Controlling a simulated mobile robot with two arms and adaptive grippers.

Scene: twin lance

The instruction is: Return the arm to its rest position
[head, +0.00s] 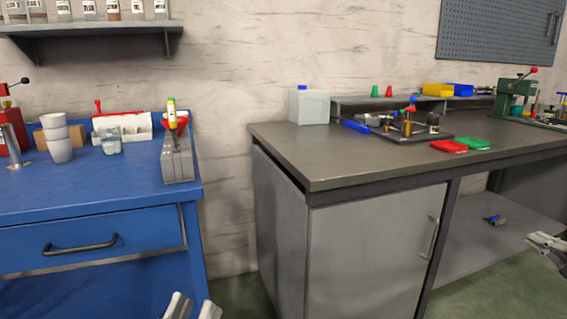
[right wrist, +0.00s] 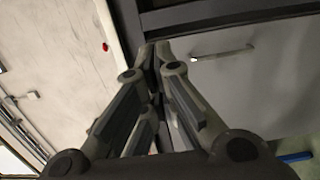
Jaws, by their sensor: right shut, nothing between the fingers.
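My left gripper (head: 194,308) shows only its fingertips at the bottom edge of the head view. The tips stand apart with nothing seen between them, in front of the gap between the blue bench and the grey workbench. My right gripper (head: 545,243) is at the right edge of the head view, in front of the grey workbench's open lower side. In the right wrist view my right gripper (right wrist: 154,52) has its fingers brought together and empty. Most of both arms is out of view.
The blue bench (head: 90,192) holds cups and a grey holder (head: 177,160). Green floor shows between the benches.

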